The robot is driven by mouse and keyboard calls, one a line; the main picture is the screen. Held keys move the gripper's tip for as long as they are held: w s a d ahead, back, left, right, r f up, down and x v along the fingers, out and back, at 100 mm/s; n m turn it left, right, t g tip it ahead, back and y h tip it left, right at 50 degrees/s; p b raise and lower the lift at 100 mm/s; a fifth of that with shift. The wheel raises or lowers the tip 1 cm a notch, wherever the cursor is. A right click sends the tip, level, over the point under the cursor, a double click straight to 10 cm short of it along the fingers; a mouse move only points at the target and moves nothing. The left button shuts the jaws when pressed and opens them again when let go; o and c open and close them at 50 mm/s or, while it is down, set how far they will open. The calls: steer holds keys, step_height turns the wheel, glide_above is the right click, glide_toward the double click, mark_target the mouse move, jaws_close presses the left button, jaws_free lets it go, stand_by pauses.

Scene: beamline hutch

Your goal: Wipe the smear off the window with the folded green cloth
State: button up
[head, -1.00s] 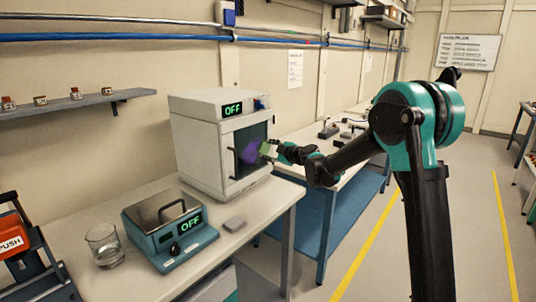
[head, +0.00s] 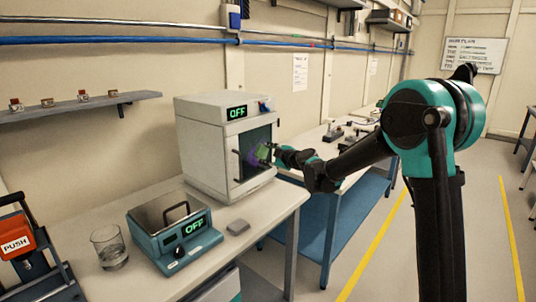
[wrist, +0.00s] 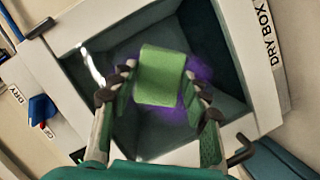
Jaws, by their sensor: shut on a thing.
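The window (head: 262,134) is the dark pane in the door of the white dry box (head: 204,148). A purple smear (head: 251,157) marks the pane; it also shows in the wrist view (wrist: 203,74), around and partly behind the cloth. The folded green cloth (wrist: 162,76) is between the fingers of my gripper (wrist: 166,92), which is shut on it. In the head view the cloth (head: 263,153) is at the window, over part of the smear. I cannot tell for certain whether it touches the pane.
A door handle (head: 236,165) stands at the pane's left edge. On the bench (head: 262,204) are a teal device marked OFF (head: 170,240), a glass beaker (head: 109,250) and a small grey block (head: 238,227). A second table (head: 341,172) stands behind my arm.

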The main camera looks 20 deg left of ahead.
mark_target(257, 155)
steer(key=shift+s+a, duration=0.35)
steer(key=shift+s, duration=0.6)
steer(key=shift+s+a, duration=0.3)
steer(key=shift+s, duration=0.6)
steer(key=shift+s+a, duration=0.45)
steer(key=shift+s, duration=0.4)
steer(key=shift+s+a, duration=0.4)
steer(key=shift+s, duration=0.45)
steer(key=shift+r, duration=0.15)
steer(key=shift+r, duration=1.05)
steer(key=w+d, duration=0.4)
steer(key=w, duration=0.7)
steer(key=shift+w+d, duration=0.15)
steer(key=shift+d, duration=0.1)
steer(key=shift+d, duration=0.1)
steer(key=shift+s+d, duration=0.4)
steer(key=shift+d, duration=0.45)
steer(key=shift+s+d, duration=0.4)
steer(key=shift+d, duration=0.5)
steer(key=shift+s+d, duration=0.4)
steer(key=shift+d, duration=0.45)
